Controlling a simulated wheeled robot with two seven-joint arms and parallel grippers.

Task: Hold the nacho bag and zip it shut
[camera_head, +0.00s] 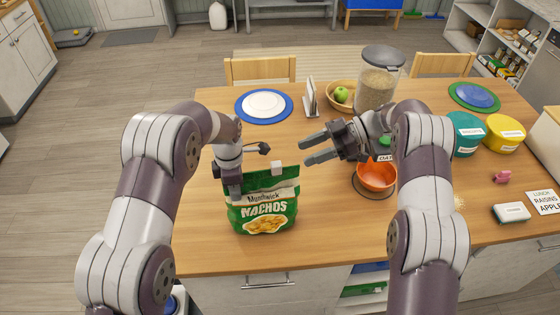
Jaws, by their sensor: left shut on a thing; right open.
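A green and white nacho bag (264,212) stands upright on the table (310,222) near its front edge, its printed face toward me. My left gripper (230,180) is shut on the bag's upper left corner. A small whitish piece (278,168) shows at the bag's top edge, right of the middle; I cannot tell whether it is the zip slider. My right gripper (312,148) is open and empty, above the table to the right of and beyond the bag's top, with its fingers pointing left. How far the bag's mouth is open cannot be made out.
An orange bowl (377,177) stands right of the bag. Behind are a grain canister (378,80), a fruit bowl (336,100), a napkin holder (310,98) and a blue-rimmed plate (263,105). Teal (467,130) and yellow (504,134) containers stand right. Table left of the bag is clear.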

